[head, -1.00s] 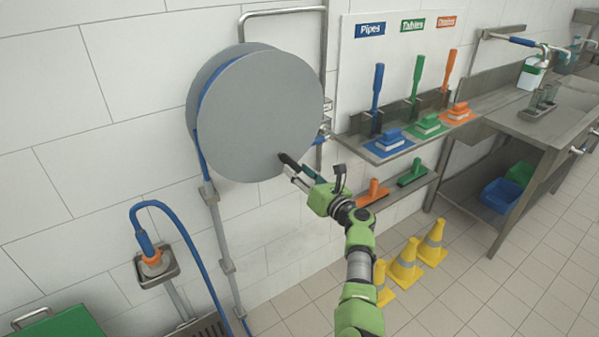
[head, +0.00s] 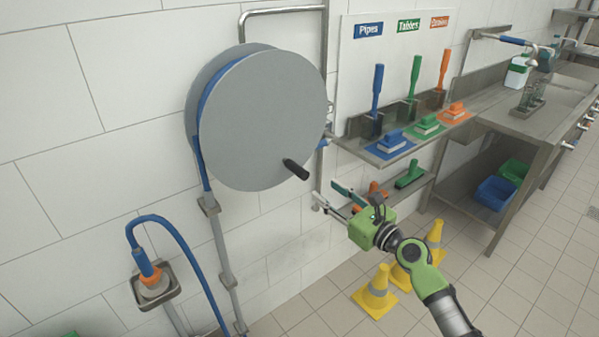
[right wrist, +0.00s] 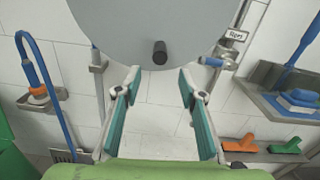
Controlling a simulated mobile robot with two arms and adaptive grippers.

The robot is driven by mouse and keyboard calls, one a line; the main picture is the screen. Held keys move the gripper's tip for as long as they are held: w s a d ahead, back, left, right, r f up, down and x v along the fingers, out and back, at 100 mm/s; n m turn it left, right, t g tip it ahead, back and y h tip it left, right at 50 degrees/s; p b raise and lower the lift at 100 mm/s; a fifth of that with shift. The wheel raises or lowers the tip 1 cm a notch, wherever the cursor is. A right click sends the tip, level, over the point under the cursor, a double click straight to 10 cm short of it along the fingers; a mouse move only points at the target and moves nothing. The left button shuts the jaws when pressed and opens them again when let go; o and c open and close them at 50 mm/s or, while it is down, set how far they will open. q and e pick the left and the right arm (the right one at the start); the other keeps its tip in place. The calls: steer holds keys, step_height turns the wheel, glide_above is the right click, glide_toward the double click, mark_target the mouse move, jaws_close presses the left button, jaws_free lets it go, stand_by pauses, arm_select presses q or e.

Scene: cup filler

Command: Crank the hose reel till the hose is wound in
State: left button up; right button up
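The hose reel (head: 262,120) is a large grey disc on the wall, with blue hose wound behind its front plate. Its black crank handle (head: 296,169) sticks out from the lower right of the disc. The blue hose (head: 178,232) also runs below the reel, looping out of a holder at the lower left. My right gripper (head: 325,194) is open and empty, just below and right of the handle, apart from it. In the right wrist view the handle (right wrist: 160,52) shows ahead of and between the spread fingers (right wrist: 158,75). My left gripper is not in view.
A steel shelf (head: 350,148) with blue, green and orange brushes is right of the reel. Yellow cones (head: 376,293) stand on the floor beneath my arm. A steel bench (head: 545,125) is farther right.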

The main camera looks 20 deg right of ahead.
mark_target(306, 175)
steer(key=x, duration=0.6)
steer(key=shift+r, duration=0.1)
steer(key=x, duration=0.6)
steer(key=shift+w, duration=0.15)
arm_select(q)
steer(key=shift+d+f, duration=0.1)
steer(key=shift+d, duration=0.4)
arm_select(e)
jaws_close()
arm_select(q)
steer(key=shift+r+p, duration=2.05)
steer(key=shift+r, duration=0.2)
arm_select(e)
steer(key=shift+s+a+f+m, duration=0.15)
steer(key=shift+s+a+m, duration=0.05)
steer(key=shift+a+m, duration=0.4)
steer(key=shift+s+a+f+m, duration=0.1)
steer(key=shift+s+a+m, duration=0.1)
steer(key=shift+a+m, duration=0.4)
steer(key=shift+s+a+f+m, duration=0.15)
steer(key=shift+s+a+m, duration=0.1)
steer(key=shift+a+m, duration=0.3)
